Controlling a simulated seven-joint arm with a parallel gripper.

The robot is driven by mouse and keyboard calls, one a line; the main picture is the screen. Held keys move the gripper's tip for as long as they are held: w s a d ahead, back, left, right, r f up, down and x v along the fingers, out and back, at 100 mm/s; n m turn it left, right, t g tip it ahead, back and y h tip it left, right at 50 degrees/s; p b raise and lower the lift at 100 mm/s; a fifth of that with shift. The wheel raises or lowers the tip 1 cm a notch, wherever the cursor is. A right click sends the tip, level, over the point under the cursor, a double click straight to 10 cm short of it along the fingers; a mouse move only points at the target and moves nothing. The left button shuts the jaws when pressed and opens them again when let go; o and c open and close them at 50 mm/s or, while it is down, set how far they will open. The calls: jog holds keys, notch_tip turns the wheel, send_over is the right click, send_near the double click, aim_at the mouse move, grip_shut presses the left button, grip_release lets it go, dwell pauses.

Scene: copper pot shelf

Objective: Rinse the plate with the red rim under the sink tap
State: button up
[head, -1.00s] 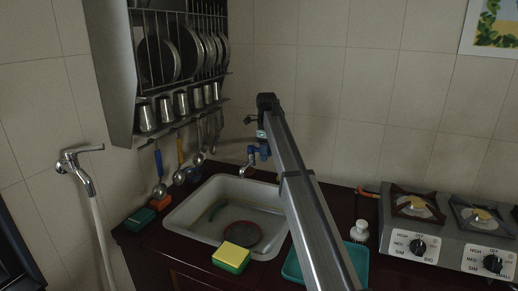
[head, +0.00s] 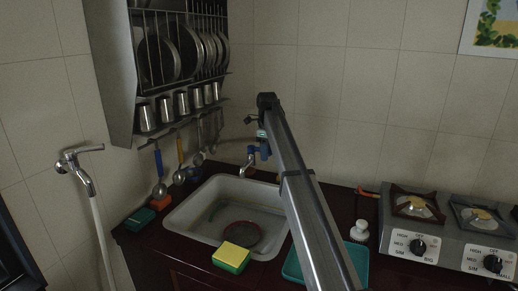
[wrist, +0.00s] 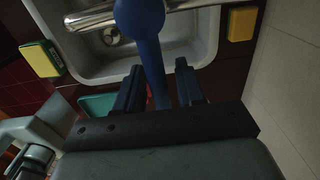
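The plate with the red rim (head: 241,235) lies in the white sink (head: 184,222), towards its front, partly hidden by the sponge. The tap (head: 249,160) stands behind the sink with blue parts beside my gripper (head: 262,134). In the wrist view, the two fingers of my gripper (wrist: 160,70) are apart, with a blue handle (wrist: 148,45) running between them. A gap shows on the handle's right, and I cannot tell whether either finger touches it. The metal spout (wrist: 92,18) crosses above the sink drain (wrist: 112,37). I cannot make out the plate in the wrist view.
A yellow-green sponge (head: 231,257) sits on the sink's front edge. A teal tray (head: 358,262) and white brush (head: 359,231) are right of the sink, before the stove (head: 440,235). Ladles (head: 160,188) hang at left under the rack of plates and cups (head: 190,55).

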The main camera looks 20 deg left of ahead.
jog(key=shift+r, duration=0.15)
jog(key=shift+r, duration=3.4)
